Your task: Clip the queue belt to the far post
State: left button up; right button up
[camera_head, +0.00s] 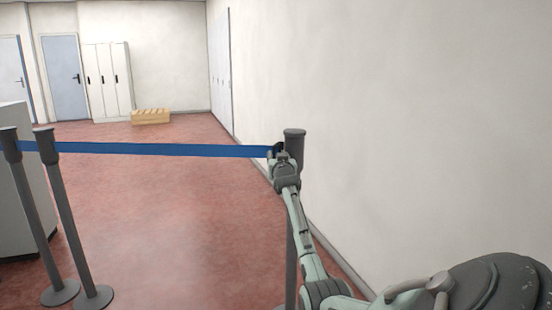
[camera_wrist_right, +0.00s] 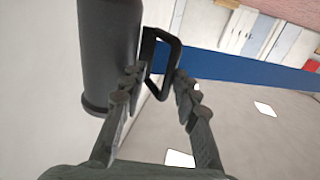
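The blue queue belt (camera_head: 165,150) is stretched straight across the room, from the two grey posts at the left to the post at the right (camera_head: 294,140). The belt also shows in the right wrist view (camera_wrist_right: 245,72), ending in a black loop-shaped clip (camera_wrist_right: 163,42). My right gripper (camera_head: 280,160) is at the head of the right post. In the wrist view its fingers (camera_wrist_right: 160,78) sit on both sides of the clip and appear closed on it. The clip is right beside the grey post head (camera_wrist_right: 108,55); whether it is latched I cannot tell. My left gripper is out of view.
Two grey posts, a leftmost one (camera_head: 30,210) and one beside it (camera_head: 70,225), stand by a pale counter (camera_head: 12,190). White lockers (camera_head: 108,80) and a yellow-brown box (camera_head: 151,117) are at the back. A wall runs close along the right. The red floor is open in the middle.

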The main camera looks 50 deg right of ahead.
jog(key=shift+w+a+f, duration=0.1)
jog(key=shift+f, duration=0.05)
jog(key=shift+a, duration=0.1)
jog(key=v, duration=1.2)
jog(key=s+a+f+n+g+y, duration=0.2)
jog(key=a+f+n+y, duration=0.15)
jog(key=a+f, duration=0.85)
jog(key=s+a+f+n+g+y, duration=0.3)
jog(key=a+f, duration=0.6)
jog(key=f, duration=0.8)
jog(key=s+a+f+n+g+y, duration=0.2)
jog(key=s+a+f, duration=0.7)
jog(key=s+a, duration=0.1)
jog(key=s+a+f+n+g+y, duration=0.2)
jog(key=s+a+f+y, duration=0.1)
jog(key=s+a+f, duration=0.6)
jog(key=s+a, duration=0.2)
jog(key=s, duration=0.1)
jog(key=shift+s+g, duration=0.35)
jog(key=shift+g, duration=0.05)
